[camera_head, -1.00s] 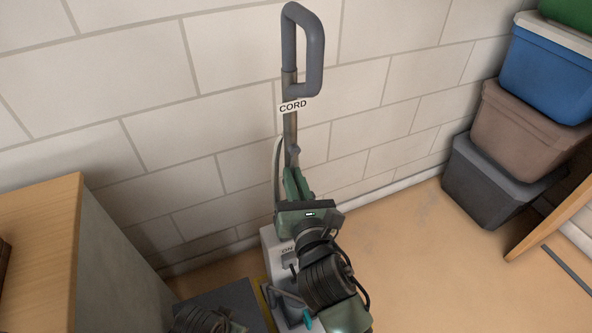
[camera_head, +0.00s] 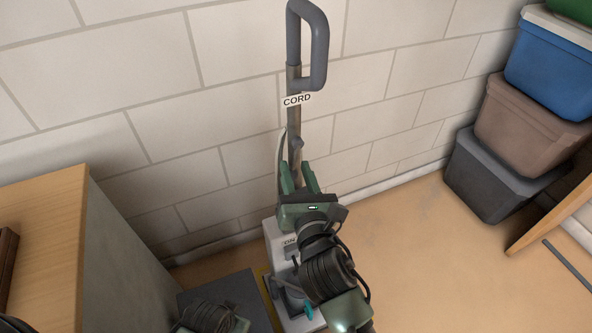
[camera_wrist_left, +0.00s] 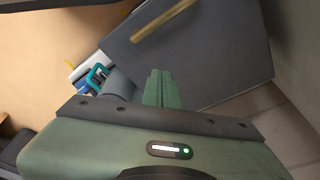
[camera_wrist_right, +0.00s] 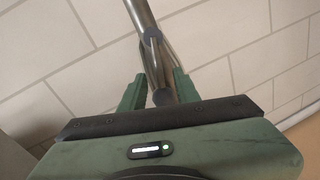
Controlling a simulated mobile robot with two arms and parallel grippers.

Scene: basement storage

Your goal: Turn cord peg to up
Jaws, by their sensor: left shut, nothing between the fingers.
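An upright vacuum with a grey loop handle (camera_head: 318,50) stands against the wall. Its tube carries a white CORD label (camera_head: 297,100). A dark cord peg (camera_head: 297,144) sits on the tube below the label; a dark knob also shows on the tube in the right wrist view (camera_wrist_right: 152,33). My right gripper (camera_head: 299,174) is below the peg, fingers apart on either side of the tube. In the right wrist view my right gripper (camera_wrist_right: 158,90) has the tube's lower part between its fingers; contact is unclear. My left gripper (camera_wrist_left: 160,88) is shut and empty, low down.
A wooden-topped cabinet (camera_head: 45,235) stands at the left. Stacked bins, blue (camera_head: 548,72), brown (camera_head: 530,112) and dark grey (camera_head: 495,178), stand at the right.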

